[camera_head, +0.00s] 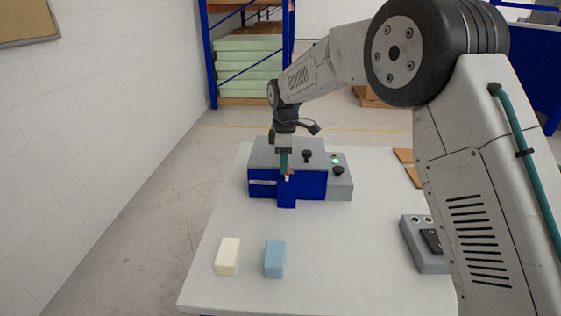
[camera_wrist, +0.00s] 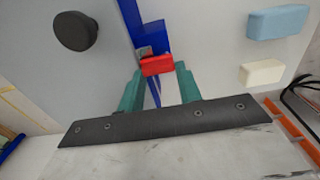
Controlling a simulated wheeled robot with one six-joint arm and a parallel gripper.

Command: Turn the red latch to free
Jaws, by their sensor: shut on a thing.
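The red latch (camera_wrist: 157,65) sits on the front of the blue and grey machine (camera_head: 262,183). In the head view only a small bit of red (camera_head: 289,170) shows by the fingertips. My gripper (camera_head: 286,172) reaches down from above to the machine's front top edge. In the wrist view its two green fingers (camera_wrist: 158,82) stand on either side of the red latch and are shut on it. The latch lies crosswise in the wrist picture, near the blue front part. Its far side and pivot are partly hidden.
A black knob (camera_head: 307,156) stands on the machine top, with a green light (camera_head: 336,161) to its right. A cream block (camera_head: 228,256) and a blue block (camera_head: 275,259) lie at the table's front. A grey control box (camera_head: 425,245) stands at right. The middle table is clear.

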